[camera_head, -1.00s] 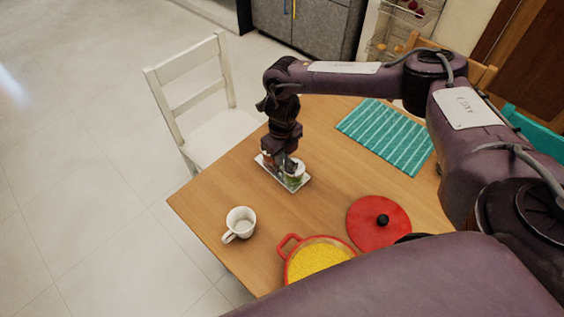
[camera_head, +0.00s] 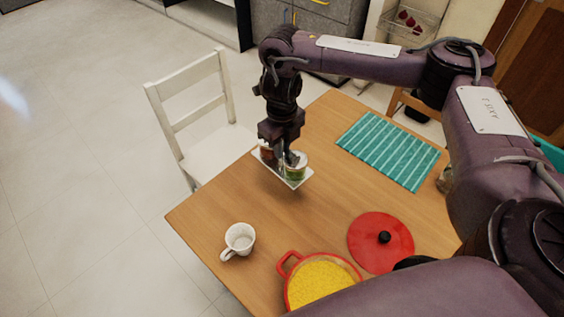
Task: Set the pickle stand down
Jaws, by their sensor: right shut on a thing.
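The pickle stand is a small white tray (camera_head: 295,184) carrying jars, one of them with green contents (camera_head: 295,166). It is by the far left edge of the wooden table (camera_head: 205,222) and appears raised a little above the tabletop, roughly level. My right gripper (camera_head: 283,156) points down from above and is shut on the stand between its jars. The fingers hide part of the stand and the jar on the left. My left gripper is out of view.
A white mug (camera_head: 239,238) stands near the table's left edge. A red pot of yellow food (camera_head: 320,284) and a red lid (camera_head: 380,243) are nearer. A teal striped mat (camera_head: 388,150) lies at right. A white chair (camera_head: 190,118) stands beyond the table. The table's middle is clear.

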